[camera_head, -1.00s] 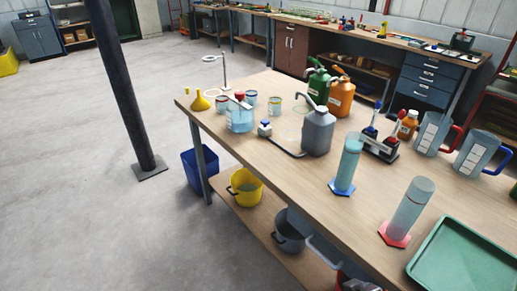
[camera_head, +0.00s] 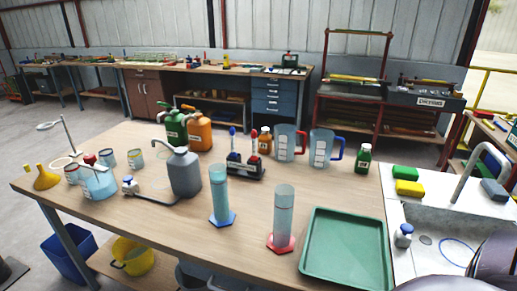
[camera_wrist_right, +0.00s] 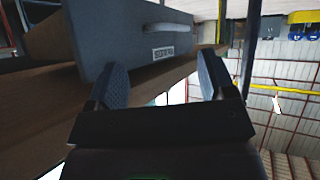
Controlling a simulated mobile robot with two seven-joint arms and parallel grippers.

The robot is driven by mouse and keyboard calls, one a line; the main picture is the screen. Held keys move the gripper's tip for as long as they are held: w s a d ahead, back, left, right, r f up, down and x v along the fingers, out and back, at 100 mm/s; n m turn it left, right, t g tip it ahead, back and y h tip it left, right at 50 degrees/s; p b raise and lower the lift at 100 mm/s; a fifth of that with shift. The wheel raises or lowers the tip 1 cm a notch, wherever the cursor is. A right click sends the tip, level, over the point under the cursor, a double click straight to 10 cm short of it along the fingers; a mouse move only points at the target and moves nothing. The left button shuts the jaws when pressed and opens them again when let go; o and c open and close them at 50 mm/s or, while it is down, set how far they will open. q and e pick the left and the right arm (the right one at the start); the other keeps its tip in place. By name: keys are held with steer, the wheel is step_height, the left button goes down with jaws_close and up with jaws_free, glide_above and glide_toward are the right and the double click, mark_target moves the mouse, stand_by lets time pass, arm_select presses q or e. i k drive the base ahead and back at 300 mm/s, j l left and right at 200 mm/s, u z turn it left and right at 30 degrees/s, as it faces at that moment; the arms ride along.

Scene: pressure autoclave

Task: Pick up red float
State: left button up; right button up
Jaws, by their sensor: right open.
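A small red-topped piece (camera_head: 253,147), which looks like the red float, stands upright in a dark rack (camera_head: 246,170) on the wooden bench. A blue-topped piece (camera_head: 232,143) stands beside it on the left in the same rack. Their lower parts are hard to make out. My right gripper (camera_wrist_right: 162,62) shows in the right wrist view, open with nothing between its fingers. It faces a grey cabinet-like surface with a handle and a label, away from the float. My left gripper is not in view.
Tall cylinders with a blue base (camera_head: 220,196) and a red base (camera_head: 283,220) stand in front of the rack. A grey jug (camera_head: 185,173) is to its left; clear jugs (camera_head: 285,142) are to its right. A green tray (camera_head: 346,247) and sink (camera_head: 440,240) lie at right.

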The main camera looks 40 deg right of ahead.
mark_target(254, 158)
steer(key=z, duration=1.25)
steer(key=k+j, duration=0.15)
steer(key=j+z, duration=0.05)
